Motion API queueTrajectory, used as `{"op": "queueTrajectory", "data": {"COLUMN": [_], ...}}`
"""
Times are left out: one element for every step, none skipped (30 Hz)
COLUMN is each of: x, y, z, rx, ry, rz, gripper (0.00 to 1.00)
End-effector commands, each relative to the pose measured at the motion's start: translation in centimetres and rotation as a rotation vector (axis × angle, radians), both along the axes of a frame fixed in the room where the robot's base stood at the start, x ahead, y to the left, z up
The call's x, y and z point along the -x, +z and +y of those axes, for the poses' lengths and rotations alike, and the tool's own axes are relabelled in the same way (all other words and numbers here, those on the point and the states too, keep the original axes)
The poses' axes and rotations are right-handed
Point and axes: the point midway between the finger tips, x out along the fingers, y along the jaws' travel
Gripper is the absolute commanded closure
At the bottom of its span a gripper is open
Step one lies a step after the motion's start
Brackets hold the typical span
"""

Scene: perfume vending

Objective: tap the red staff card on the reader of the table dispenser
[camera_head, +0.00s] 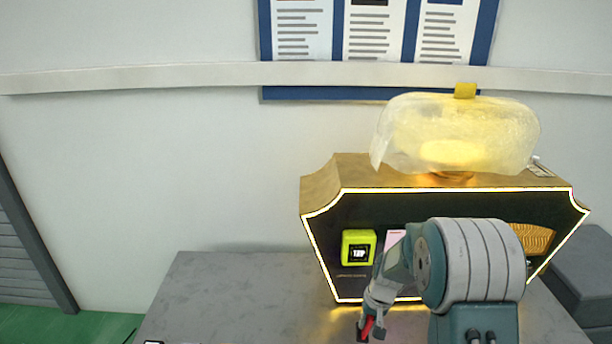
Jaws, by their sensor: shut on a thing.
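The table dispenser (320,190) stands on a grey table, a gold and black box with a glowing edge strip and a large yellow glass bottle (455,130) on top. Its reader (358,247), a yellow-green square with a dark screen, is on the left of the front face. My gripper (370,330) is low in front of the dispenser, below and slightly right of the reader and apart from it in the picture. It is shut on the red staff card (367,326), of which only a small red part shows. My arm hides much of the dispenser's front.
The grey tabletop (220,295) is clear left of the dispenser. A small dark-and-white item (154,342) is cut off at the bottom edge. A dark grey box (588,270) stands at the right. A notice board (380,50) hangs on the wall behind.

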Motion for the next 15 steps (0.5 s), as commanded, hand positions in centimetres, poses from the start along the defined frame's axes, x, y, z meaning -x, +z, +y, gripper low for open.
{"op": "queueTrajectory", "data": {"x": [-0.27,-0.36,-0.46,-0.51,-0.55,-0.57,-0.58,-0.57,-0.57,-0.56,-0.56,-0.56,-0.56,-0.55,-0.55], "y": [-0.36,-0.50,-0.62,-0.68,-0.71,-0.73,-0.74,-0.74,-0.73,-0.73,-0.72,-0.72,-0.72,-0.72,-0.72], "z": [0.00,0.00,0.00,0.01,0.00,0.01,0.00,0.01,0.01,0.01,0.01,0.01,0.01,0.01,0.01], "rx": [0.000,0.000,0.000,0.000,0.000,0.000,0.000,0.000,0.000,0.000,0.000,0.000,0.000,0.000,0.000], "ry": [0.036,0.056,0.075,0.085,0.091,0.097,0.099,0.099,0.099,0.098,0.098,0.098,0.097,0.097,0.097], "rz": [0.001,-0.001,-0.001,-0.002,-0.002,-0.002,-0.002,-0.002,-0.002,-0.002,-0.002,-0.002,-0.002,-0.002,-0.002], "gripper": [1.00,1.00,1.00,1.00,1.00,1.00,1.00,1.00,1.00,1.00,1.00,1.00,1.00,1.00,1.00]}}
